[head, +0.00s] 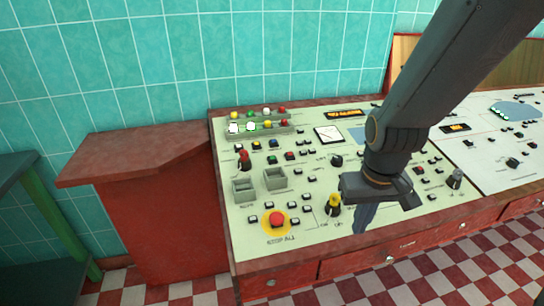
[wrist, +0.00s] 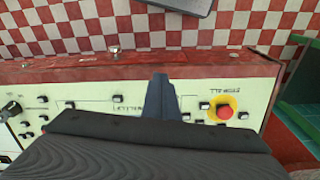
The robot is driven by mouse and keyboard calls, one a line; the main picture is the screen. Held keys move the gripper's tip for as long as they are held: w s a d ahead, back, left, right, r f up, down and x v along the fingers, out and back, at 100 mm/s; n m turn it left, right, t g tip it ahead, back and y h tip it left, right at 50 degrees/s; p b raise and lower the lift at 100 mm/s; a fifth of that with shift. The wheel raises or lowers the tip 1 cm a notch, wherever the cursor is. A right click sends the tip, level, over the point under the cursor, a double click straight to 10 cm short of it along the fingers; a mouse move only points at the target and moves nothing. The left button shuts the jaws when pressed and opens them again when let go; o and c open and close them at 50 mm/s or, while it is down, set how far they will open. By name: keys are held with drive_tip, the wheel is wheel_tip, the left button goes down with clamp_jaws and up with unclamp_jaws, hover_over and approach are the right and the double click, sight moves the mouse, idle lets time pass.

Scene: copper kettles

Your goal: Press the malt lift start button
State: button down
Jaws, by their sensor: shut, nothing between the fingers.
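A pale control panel (head: 240,212) with many small black buttons fills the middle of the head view. I cannot tell which one is the malt lift start button; most labels are too small to read. My gripper (head: 362,224) is shut and empty, pointing down over the front part of the panel, right of a yellow-topped knob (head: 334,203). In the wrist view my gripper (wrist: 160,80) shows beyond the dark wrist body, which hides part of the panel. Whether the fingertips touch the panel is unclear.
A red stop-all button (head: 277,219) on a yellow disc sits at the panel's front left; it also shows in the wrist view (wrist: 224,112). Two grey boxes (head: 275,180) and a red-topped lever (head: 244,160) stand up behind it. A red side counter (head: 140,160) adjoins the left.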

drive_tip(key=w+a+r+n+t+p, duration=0.2)
drive_tip(key=w+n+p, duration=0.1)
drive_tip(key=w, duration=0.5)
wheel_tip(320, 180, up, 7)
drive_tip(key=n+t+y+p, duration=0.5)
drive_tip(key=n+t+p, duration=0.2)
drive_tip(key=n+p, duration=0.3)
hover_over(272, 159)
drive_tip(key=s+d, duration=0.2)
drive_tip(key=s, duration=0.1)
drive_tip(key=shift+a+n+b, duration=0.25)
drive_tip(key=shift+n+b, duration=0.15)
drive_tip(key=shift+b, duration=0.05)
drive_tip(key=shift+w+a+f+b, duration=0.1)
drive_tip(key=shift+w+f+b, duration=0.2)
drive_tip(key=shift+f+b, duration=0.9)
drive_tip(key=shift+w+a+f+b, duration=0.1)
drive_tip(key=shift+w+f+b, duration=0.15)
drive_tip(key=shift+f+b, duration=0.95)
drive_tip(key=shift+w+a+f+b, duration=0.1)
drive_tip(key=shift+w+f+b, duration=0.3)
drive_tip(key=shift+f, duration=1.5)
drive_tip(key=shift+s+d, duration=0.1)
drive_tip(key=shift+f+b, duration=0.4)
